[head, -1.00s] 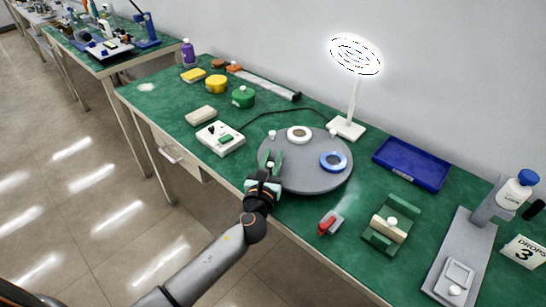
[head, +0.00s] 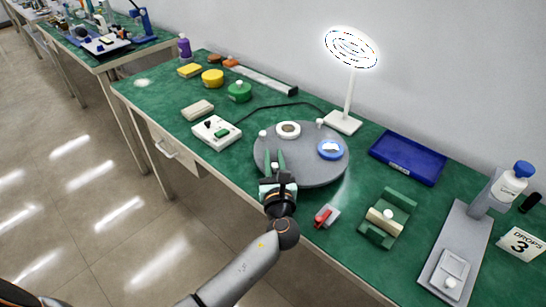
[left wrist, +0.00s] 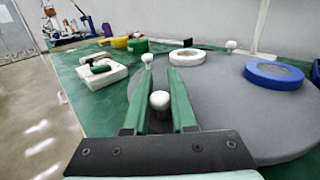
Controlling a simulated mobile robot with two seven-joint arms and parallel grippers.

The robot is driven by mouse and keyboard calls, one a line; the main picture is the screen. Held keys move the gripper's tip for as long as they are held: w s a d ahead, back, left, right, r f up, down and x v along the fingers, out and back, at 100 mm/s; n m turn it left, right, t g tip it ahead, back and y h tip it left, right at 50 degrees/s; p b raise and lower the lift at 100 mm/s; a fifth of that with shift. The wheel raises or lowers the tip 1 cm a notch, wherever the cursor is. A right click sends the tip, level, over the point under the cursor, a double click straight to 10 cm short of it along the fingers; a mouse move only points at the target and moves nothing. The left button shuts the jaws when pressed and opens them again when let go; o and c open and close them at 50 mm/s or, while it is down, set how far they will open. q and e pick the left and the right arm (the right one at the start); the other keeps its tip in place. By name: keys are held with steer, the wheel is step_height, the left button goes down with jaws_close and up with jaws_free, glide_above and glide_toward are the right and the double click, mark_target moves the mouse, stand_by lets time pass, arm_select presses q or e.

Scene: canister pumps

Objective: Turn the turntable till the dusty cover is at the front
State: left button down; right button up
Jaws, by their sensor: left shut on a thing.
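The turntable (head: 325,176) is a round grey disc on the green bench, with small white knobs around its rim. On it lie a white ring-shaped cover (head: 288,129) at the back and a blue ring-shaped cover (head: 331,149) at the right. The left wrist view also shows the white cover (left wrist: 187,57) and the blue cover (left wrist: 274,75). I cannot tell which is dusty. My left gripper (head: 268,158) is at the disc's front-left edge, its green fingers shut on a white knob (left wrist: 160,100). My right gripper is not in view.
A lit lamp (head: 343,121) stands behind the disc. A white box with switches (head: 216,132) is to the left. A red-and-grey tool (head: 326,216), a green cradle (head: 387,218) and a blue tray (head: 408,158) are to the right.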

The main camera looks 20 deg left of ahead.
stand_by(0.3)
arm_select(q)
steer(key=c, duration=0.8)
jaws_free()
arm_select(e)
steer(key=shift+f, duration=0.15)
arm_select(q)
steer(key=shift+o, duration=0.2)
